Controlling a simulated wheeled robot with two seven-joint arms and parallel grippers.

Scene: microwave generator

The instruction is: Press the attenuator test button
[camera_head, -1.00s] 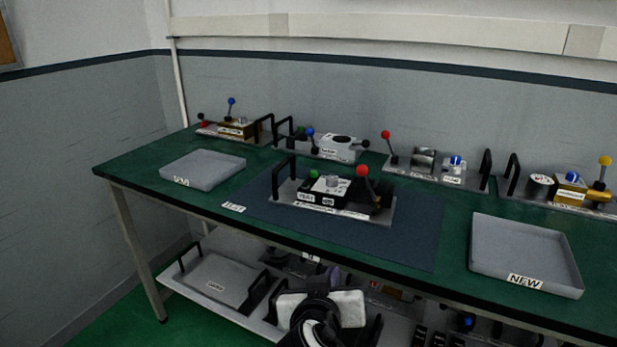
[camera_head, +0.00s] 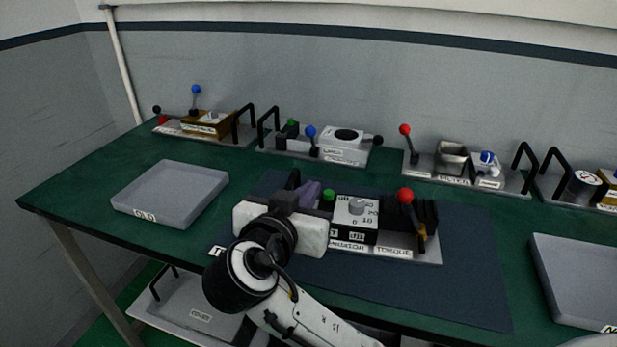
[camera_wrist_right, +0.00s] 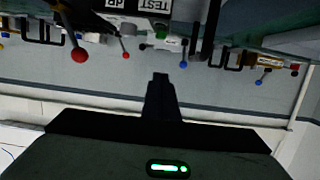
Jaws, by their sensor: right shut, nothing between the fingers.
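The attenuator unit (camera_head: 370,246) stands on the dark blue mat in the head view, with a numbered dial (camera_head: 356,207) and a lever with a red ball (camera_head: 405,196). Its small green button (camera_head: 328,194) shows left of the dial. My right gripper (camera_head: 309,191) is shut and empty, just left of the green button; I cannot tell whether they touch. Its white body hides the unit's left part. My left gripper is not in view.
A grey OLD tray (camera_head: 130,210) lies at left and another grey tray (camera_head: 575,275) at right. Several units with levers and handles line the back, including a white one (camera_head: 343,143). The front right of the mat (camera_head: 460,290) is clear.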

